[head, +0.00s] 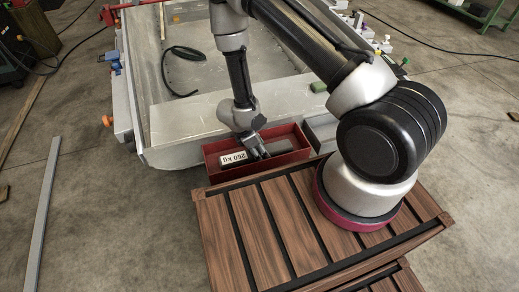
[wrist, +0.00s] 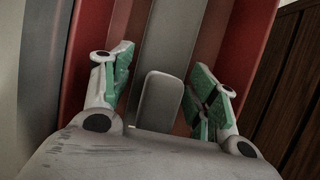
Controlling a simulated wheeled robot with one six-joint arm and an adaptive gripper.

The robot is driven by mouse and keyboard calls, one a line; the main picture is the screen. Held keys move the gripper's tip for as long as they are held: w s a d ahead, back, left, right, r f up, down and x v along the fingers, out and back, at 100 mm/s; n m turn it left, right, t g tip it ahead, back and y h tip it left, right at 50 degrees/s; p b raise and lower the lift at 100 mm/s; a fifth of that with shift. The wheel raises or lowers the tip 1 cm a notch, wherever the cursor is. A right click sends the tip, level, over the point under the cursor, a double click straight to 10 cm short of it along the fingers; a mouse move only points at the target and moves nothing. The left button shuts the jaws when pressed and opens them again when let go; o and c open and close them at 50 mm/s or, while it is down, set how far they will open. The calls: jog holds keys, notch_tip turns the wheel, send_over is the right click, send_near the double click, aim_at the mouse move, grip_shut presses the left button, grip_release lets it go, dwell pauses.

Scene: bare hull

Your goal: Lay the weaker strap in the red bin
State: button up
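The red bin (head: 262,170) stands at the far edge of the slatted wooden deck, against the hull. A grey strap with a white label (head: 233,158) lies in it; the label reads 250 kg, upside down in the head view. My gripper (head: 258,152) is down in the bin, just right of the label. In the wrist view its green-padded fingers (wrist: 163,95) are spread apart, with the grey strap (wrist: 178,40) running lengthwise beyond them and the bin's red wall (wrist: 248,45) on the right. I see no grip on the strap. No second strap is identifiable.
A grey bin (head: 322,132) stands just right of the red one, partly hidden by my arm. The pale hull (head: 190,118) lies behind, with a black curved hose (head: 183,51) inside. Clamps line its edges. A long metal bar (head: 42,215) lies on the floor at left.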

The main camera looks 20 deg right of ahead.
dwell(0.3)
jog(key=v, duration=1.2)
jog(key=shift+r, duration=0.3)
notch_tip(320, 180, up, 10)
jog(key=m, duration=0.3)
send_over(248, 154)
jog(key=w+d, duration=0.4)
jog(key=s+d+r+m+t+y, duration=0.1)
jog(key=d+r+m, duration=0.25)
jog(key=r, duration=0.45)
jog(key=s+d+r+m, duration=0.1)
jog(key=d+r+m, duration=0.1)
jog(key=d+r, duration=0.45)
jog(key=s+d+r+m+t+y, duration=0.1)
jog(key=s+d+r+m, duration=0.4)
jog(key=s+r, duration=0.55)
jog(key=s+r+m+y, duration=0.1)
jog(key=s+r, duration=0.1)
jog(key=s, duration=0.1)
jog(key=s+r+m+t, duration=0.1)
jog(key=s+r+m, duration=0.1)
jog(key=s, duration=0.2)
jog(key=s+r+m+t+y, duration=0.1)
jog(key=s+r, duration=0.2)
jog(key=shift+s+d+m+y, duration=0.25)
jog(key=shift+s+d+y, duration=0.05)
jog(key=shift+d, duration=0.05)
